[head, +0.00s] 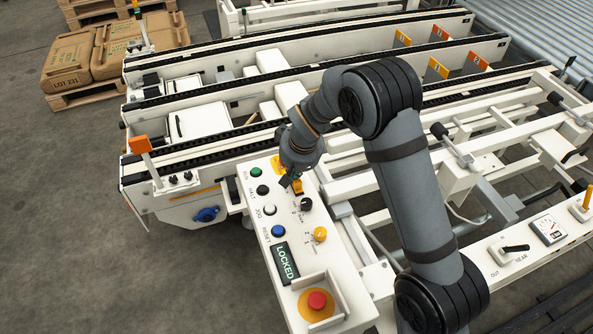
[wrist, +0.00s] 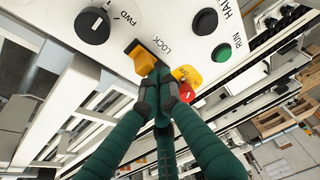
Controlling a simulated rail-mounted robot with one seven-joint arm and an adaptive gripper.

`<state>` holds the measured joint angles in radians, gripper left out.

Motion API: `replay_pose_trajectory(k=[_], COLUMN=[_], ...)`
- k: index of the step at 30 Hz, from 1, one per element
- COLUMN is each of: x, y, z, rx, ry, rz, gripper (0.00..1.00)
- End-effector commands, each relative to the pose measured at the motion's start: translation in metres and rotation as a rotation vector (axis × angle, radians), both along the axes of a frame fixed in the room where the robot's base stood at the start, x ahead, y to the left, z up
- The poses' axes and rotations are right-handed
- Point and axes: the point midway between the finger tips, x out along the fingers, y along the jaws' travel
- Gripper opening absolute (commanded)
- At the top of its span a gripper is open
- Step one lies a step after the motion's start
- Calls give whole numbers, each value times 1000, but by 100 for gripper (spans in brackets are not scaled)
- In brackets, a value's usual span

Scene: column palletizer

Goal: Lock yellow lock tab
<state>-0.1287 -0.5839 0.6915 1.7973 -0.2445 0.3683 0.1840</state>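The yellow lock tab (wrist: 141,60) sits on the white control panel beside the printed word LOCK in the wrist view. In the head view the orange-yellow tab (head: 298,187) shows near the panel's upper end, partly hidden by my gripper (head: 290,182). In the wrist view the dark fingertips of my gripper (wrist: 158,92) are drawn together just beside the tab. Nothing shows held between them; whether they touch the tab I cannot tell. The panel's display (head: 285,263) reads LOCKED.
A yellow piece (wrist: 187,75) with red beside it lies close to the fingertips. Green (head: 256,172), black, white and blue buttons (head: 277,231) line the panel. A black knob (head: 306,204), a yellow knob (head: 320,234) and a red emergency stop (head: 317,300) are nearby. Conveyor rails lie behind.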

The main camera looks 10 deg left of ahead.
Motion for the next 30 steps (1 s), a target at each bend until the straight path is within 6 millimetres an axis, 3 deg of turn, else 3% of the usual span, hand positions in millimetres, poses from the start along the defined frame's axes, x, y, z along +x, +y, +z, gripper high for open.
replay_pose_trajectory(k=[5,18,23,30], x=[-6,-25,-28,-29], y=[-2,-14,-16,-16], z=[8,82,93,94], rx=[-5,-1,-1,-1], ry=[9,3,2,2], rz=[-2,2,2,3], gripper=[0,0,0,0])
